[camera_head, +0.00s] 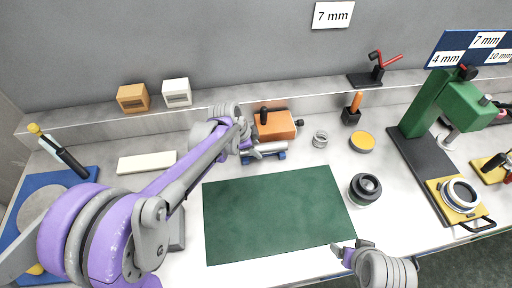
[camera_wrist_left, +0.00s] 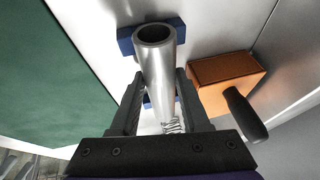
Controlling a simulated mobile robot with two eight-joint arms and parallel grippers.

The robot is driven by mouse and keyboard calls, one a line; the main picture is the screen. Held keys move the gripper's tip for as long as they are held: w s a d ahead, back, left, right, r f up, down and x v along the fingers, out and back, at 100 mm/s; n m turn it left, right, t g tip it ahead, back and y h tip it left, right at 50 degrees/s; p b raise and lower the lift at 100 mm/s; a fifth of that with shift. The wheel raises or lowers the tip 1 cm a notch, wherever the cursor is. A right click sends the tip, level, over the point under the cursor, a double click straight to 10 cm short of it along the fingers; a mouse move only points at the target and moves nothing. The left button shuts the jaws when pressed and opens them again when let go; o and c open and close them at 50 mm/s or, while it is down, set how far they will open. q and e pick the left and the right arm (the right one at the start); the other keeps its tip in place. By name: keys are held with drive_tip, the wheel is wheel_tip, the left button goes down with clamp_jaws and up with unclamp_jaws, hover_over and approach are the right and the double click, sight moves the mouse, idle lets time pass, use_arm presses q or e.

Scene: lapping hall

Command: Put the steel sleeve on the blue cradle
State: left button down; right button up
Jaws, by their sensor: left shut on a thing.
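The steel sleeve (camera_wrist_left: 158,75) is a shiny grey tube, held lengthwise between the fingers of my left gripper (camera_wrist_left: 155,100). In the head view the sleeve (camera_head: 268,148) lies level at the back of the bench, and my left gripper (camera_head: 246,152) is at its left part. The blue cradle (camera_head: 282,155) shows under the sleeve; its blue blocks also show in the wrist view (camera_wrist_left: 126,42). I cannot tell whether sleeve and cradle touch. My right gripper (camera_head: 350,247) is empty at the front edge, its fingertips apart.
An orange box with a black handle (camera_head: 275,126) stands close behind the cradle. A green mat (camera_head: 270,215) lies in front. A small metal ring (camera_head: 320,139), a yellow-topped tin (camera_head: 361,142) and a dark round part (camera_head: 365,188) stand to the right. A green press (camera_head: 430,105) is farther right.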

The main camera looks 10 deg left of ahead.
use_arm(q)
drive_tip(key=shift+f, duration=0.1)
drive_tip(key=shift+c, duration=1.9)
unclamp_jaws()
